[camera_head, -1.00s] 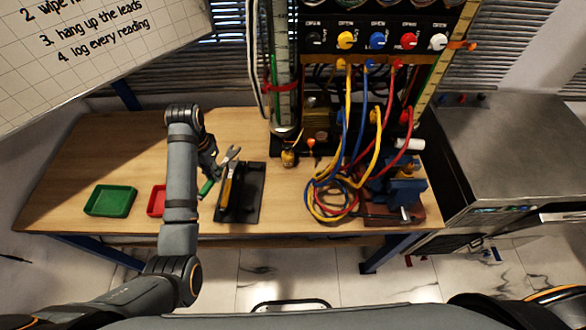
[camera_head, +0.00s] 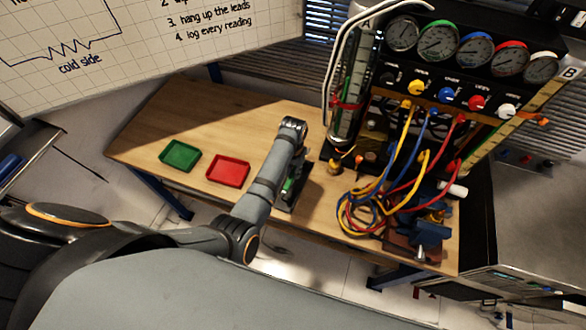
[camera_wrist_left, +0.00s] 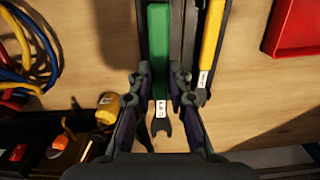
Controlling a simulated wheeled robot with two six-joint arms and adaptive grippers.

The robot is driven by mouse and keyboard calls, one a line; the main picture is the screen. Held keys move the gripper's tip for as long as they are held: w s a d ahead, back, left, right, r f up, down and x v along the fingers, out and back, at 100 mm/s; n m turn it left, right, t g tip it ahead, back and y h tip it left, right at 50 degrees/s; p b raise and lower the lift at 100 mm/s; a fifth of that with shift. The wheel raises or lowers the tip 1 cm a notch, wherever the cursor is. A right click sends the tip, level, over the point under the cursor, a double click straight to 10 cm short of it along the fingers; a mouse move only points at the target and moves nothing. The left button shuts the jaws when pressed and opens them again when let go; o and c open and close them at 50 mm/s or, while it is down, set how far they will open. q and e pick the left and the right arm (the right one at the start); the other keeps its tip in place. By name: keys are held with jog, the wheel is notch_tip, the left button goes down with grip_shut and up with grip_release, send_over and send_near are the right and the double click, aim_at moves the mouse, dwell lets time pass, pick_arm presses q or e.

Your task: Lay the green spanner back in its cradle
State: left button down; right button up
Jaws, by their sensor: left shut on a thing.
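The green spanner (camera_wrist_left: 157,48) is between the fingers of my left gripper (camera_wrist_left: 161,84), which is shut on it. In the left wrist view its handle points up the picture and its grey open jaw lies below the fingers. The dark cradle (camera_wrist_left: 185,22) shows on both sides of the handle, with the yellow spanner (camera_wrist_left: 211,42) lying parallel at right. The green spanner is lined up over the cradle's free side; I cannot tell whether it touches. In the head view my forearm hides most of the cradle (camera_head: 302,190); a bit of green spanner (camera_head: 288,184) shows.
A red tray (camera_head: 228,170) and a green tray (camera_head: 180,155) sit left on the wooden bench (camera_head: 240,115). Coiled leads (camera_head: 365,213) and a blue vise (camera_head: 430,232) are right of the cradle. The gauge rig (camera_head: 440,85) stands behind.

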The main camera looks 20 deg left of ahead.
pick_arm(q)
jog(key=shift+r, duration=0.15)
notch_tip(320, 180, down, 4)
jog(key=shift+f+b, duration=0.15)
jog(key=shift+b, duration=0.8)
jog(key=shift+f+b, duration=0.3)
jog(key=shift+f, duration=0.3)
pick_arm(e)
jog(key=f, duration=0.1)
jog(key=a+f, duration=0.1)
jog(key=shift+f, duration=0.3)
jog(key=shift+d, duration=0.1)
jog(key=shift+r, duration=0.25)
pick_arm(q)
jog(key=shift+p, duration=0.3)
pick_arm(e)
jog(key=shift+r, duration=0.1)
jog(key=shift+a, duration=0.3)
